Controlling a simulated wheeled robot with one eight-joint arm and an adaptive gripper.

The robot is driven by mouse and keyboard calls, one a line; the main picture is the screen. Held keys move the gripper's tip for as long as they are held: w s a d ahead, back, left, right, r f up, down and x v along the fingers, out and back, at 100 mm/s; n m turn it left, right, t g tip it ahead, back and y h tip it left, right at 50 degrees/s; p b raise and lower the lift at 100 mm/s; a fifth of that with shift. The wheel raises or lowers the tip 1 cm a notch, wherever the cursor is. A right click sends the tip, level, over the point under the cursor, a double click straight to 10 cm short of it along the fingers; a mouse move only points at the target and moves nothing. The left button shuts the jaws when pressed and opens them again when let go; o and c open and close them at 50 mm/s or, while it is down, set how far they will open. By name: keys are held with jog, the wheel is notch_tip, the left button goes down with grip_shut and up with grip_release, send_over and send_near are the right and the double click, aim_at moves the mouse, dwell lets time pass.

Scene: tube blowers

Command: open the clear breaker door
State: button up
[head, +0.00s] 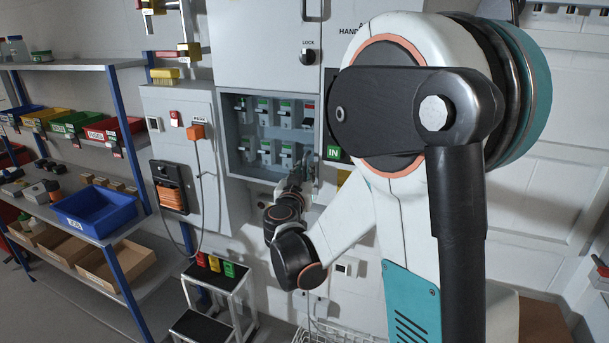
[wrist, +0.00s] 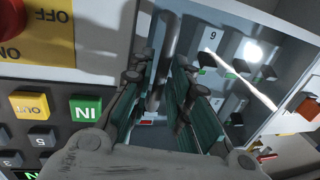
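The breaker box (head: 226,150) is a grey recessed cabinet with two rows of breakers, in the middle of the head view. The clear door is hard to make out there. In the wrist view a bright glare and a pale diagonal streak lie over the breakers, perhaps on its clear pane (wrist: 252,52). My gripper (head: 301,170) is at the box's lower right corner. In the wrist view my gripper (wrist: 160,92) is open, its two fingers apart. A grey upright bar (wrist: 166,50) shows between and beyond the fingers; I cannot tell whether they touch it.
A control panel with a red OFF/ON knob (wrist: 48,22) and buttons, including a green IN button (wrist: 86,109), is close on the left in the wrist view. A grey cabinet with an orange plug (head: 196,132) stands left of the box. A step stool (head: 215,290) is below.

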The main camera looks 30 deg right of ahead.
jog(key=shift+w+d, duration=0.3)
jog(key=shift+w, duration=0.05)
grip_shut()
